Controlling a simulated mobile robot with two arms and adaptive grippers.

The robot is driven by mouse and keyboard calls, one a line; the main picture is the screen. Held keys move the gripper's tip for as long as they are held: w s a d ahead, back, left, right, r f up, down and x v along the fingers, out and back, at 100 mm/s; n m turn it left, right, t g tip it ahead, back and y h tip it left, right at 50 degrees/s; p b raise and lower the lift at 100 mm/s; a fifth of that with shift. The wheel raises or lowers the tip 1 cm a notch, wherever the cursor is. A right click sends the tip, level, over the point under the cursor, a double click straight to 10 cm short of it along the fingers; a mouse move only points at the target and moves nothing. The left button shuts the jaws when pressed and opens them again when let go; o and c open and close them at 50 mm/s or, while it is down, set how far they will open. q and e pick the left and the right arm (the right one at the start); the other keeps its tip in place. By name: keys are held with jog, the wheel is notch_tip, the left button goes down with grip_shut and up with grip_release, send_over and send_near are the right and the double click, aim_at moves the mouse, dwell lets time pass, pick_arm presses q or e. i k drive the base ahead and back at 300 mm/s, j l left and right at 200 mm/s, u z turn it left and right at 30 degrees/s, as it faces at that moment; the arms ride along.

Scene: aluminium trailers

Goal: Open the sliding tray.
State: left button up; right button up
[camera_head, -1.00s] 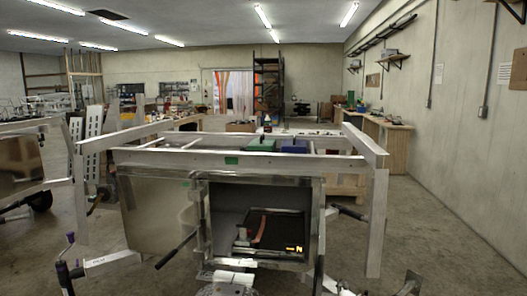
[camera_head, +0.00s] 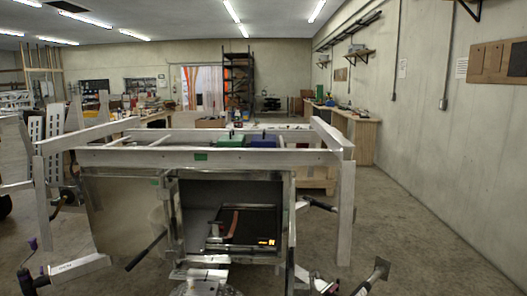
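A dark flat tray (camera_head: 252,224) lies low inside the open compartment of the aluminium trailer (camera_head: 250,157) in front of me. A reddish strip (camera_head: 234,222) and a small orange-lit label (camera_head: 266,242) show on it. I cannot tell how far the tray is slid out. A metal panel (camera_head: 112,212) stands left of the opening, and a dark rod (camera_head: 146,252) sticks out near it. Neither of my grippers can be made out in view.
Light metal rails frame the trailer, with an upright post (camera_head: 346,212) at its right corner. A green box (camera_head: 231,141) and a blue box (camera_head: 263,141) sit on top. A dark-ended bar (camera_head: 376,272) juts out at the lower right.

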aim_at(243, 223)
jog(key=i+j+z, duration=0.1)
jog(key=i+z, duration=0.15)
jog(key=i, duration=0.2)
jog(key=i+j+z, duration=0.2)
jog(key=i, duration=0.3)
